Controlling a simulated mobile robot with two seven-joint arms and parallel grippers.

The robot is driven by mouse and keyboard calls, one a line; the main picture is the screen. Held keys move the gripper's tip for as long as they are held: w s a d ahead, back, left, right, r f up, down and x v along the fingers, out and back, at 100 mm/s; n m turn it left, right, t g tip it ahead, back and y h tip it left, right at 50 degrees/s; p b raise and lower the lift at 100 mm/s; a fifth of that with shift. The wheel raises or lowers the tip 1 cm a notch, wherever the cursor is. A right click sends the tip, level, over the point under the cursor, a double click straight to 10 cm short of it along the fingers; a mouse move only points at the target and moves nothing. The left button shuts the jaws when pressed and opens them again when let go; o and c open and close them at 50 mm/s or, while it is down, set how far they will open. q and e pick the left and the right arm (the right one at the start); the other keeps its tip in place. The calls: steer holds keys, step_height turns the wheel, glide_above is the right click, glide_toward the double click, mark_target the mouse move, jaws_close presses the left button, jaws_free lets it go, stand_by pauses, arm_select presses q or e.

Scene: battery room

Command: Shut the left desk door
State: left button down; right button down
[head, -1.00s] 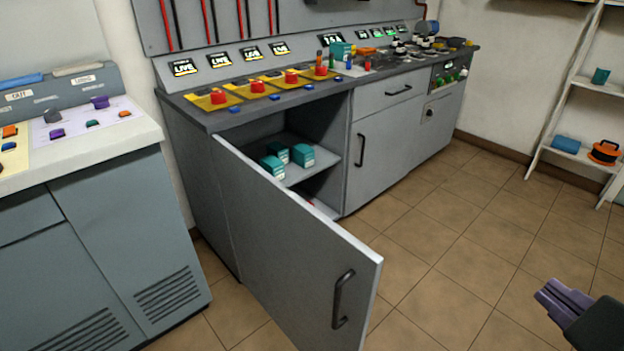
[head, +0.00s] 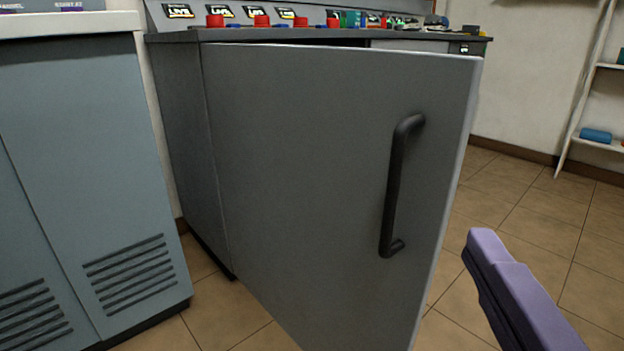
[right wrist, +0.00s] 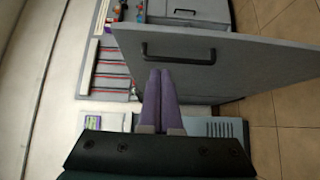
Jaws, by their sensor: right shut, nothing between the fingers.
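The left desk door (head: 300,150) is a grey panel standing wide open, swung out from the desk (head: 175,120). Its black bar handle (head: 395,190) is near the free edge. The door also shows in the right wrist view (right wrist: 240,70), with its handle (right wrist: 180,58) just beyond the fingertips. My right gripper (head: 482,250) is right of the door's free edge in the head view. In the right wrist view its purple fingers (right wrist: 160,75) are together and empty. I cannot tell whether they touch the door. My left gripper is not in view. The door hides the desk's inside.
A blue-grey cabinet (head: 90,150) with vents stands left of the desk. Red buttons (head: 262,21) and small items stand on the desktop. A white shelf (head: 590,140) stands at the right wall. Tiled floor (head: 540,210) is free right of the door.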

glide_toward(443, 165)
steer(key=w+a, duration=0.2)
steer(key=w, duration=0.1)
steer(key=shift+w+d+p, duration=0.35)
steer(key=shift+w+d, duration=0.8)
steer(key=shift+w, duration=0.05)
steer(key=shift+w+d, duration=0.2)
steer(key=shift+d, duration=0.15)
steer(key=shift+f, duration=0.1)
